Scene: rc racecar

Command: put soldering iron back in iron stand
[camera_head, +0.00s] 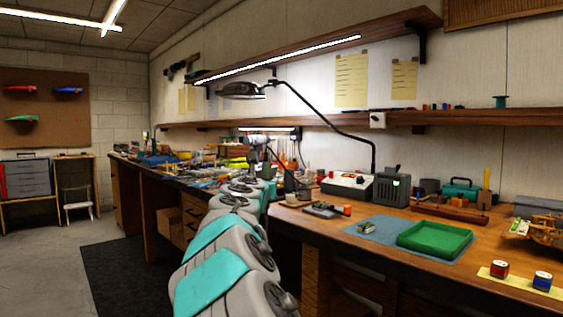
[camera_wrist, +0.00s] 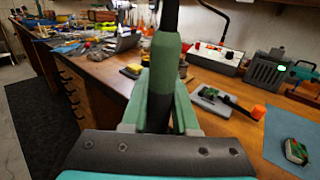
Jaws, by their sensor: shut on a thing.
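The soldering iron (camera_wrist: 165,62), with a green grip and a dark upper part, stands nearly upright in my gripper (camera_wrist: 160,108) in the wrist view. The green fingers are shut around its dark lower body. In the head view my gripper (camera_head: 268,172) is above the bench's front edge, largely hidden by my arm. A dark upright piece (camera_head: 291,183), perhaps the iron stand, shows just right of it.
The soldering station (camera_head: 346,186) and a grey box (camera_head: 389,190) stand at the back. A blue mat (camera_head: 385,231) with a green tray (camera_head: 434,240) lies to the right. A lamp (camera_head: 242,90) overhangs the bench. The left bench is cluttered.

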